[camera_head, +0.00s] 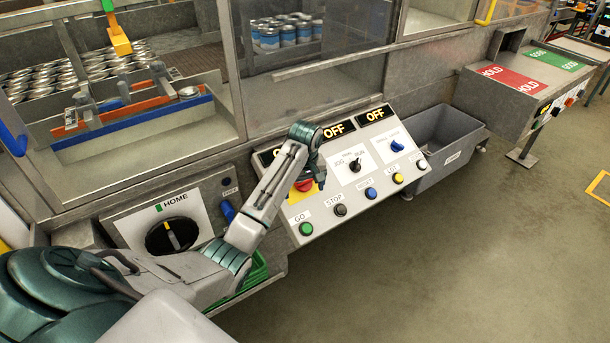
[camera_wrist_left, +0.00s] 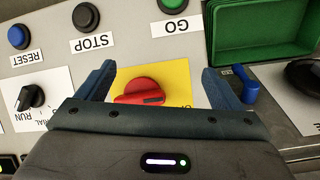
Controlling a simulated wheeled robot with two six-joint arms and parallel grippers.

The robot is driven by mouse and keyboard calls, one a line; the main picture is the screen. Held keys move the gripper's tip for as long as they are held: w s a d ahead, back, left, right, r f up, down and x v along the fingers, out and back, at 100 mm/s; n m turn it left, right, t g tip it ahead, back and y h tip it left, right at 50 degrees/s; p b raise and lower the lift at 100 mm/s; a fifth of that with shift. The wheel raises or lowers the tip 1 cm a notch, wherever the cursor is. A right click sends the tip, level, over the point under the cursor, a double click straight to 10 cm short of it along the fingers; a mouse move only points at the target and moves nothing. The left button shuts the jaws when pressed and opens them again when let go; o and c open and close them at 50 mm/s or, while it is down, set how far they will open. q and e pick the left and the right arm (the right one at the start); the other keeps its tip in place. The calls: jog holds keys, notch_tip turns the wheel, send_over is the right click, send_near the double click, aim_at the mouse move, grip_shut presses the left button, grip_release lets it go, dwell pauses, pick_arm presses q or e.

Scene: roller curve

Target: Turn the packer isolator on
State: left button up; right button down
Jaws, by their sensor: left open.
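The packer isolator appears to be the red rotary knob (camera_head: 303,185) on a yellow plate (camera_head: 297,196) at the left of the sloped control panel. My left gripper (camera_head: 319,178) is over it and partly hides it in the head view. In the left wrist view, which is upside down, the red knob (camera_wrist_left: 140,90) lies between the two spread fingers of my left gripper (camera_wrist_left: 160,77). The gripper is open; contact with the knob cannot be told. Lettering on the yellow plate (camera_wrist_left: 180,72) is partly hidden. My right gripper is not in view.
The panel also holds a green GO button (camera_head: 306,228), a black STOP button (camera_head: 340,210), a blue RESET button (camera_head: 371,193), a black selector (camera_head: 355,165) and a blue selector (camera_head: 397,146). Two displays above read OFF (camera_head: 338,130). A grey bin (camera_head: 450,135) stands to the right.

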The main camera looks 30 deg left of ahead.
pick_arm(q)
jog(key=w+a+r+n, duration=0.3)
jog(key=w+r, duration=0.2)
jog(key=r, duration=0.4)
jog(key=shift+h, duration=0.3)
jog(key=f+p, duration=0.1)
jog(key=f, duration=0.3)
jog(key=f+p, duration=0.1)
jog(key=f, duration=0.4)
jog(key=shift+w+a, duration=0.1)
jog(key=shift+w, duration=0.1)
jog(key=shift+f, duration=0.65)
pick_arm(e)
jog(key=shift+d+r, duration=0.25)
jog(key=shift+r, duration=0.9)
pick_arm(q)
jog(key=shift+c, duration=1.1)
jog(key=c, duration=0.8)
jog(key=shift+o, duration=0.2)
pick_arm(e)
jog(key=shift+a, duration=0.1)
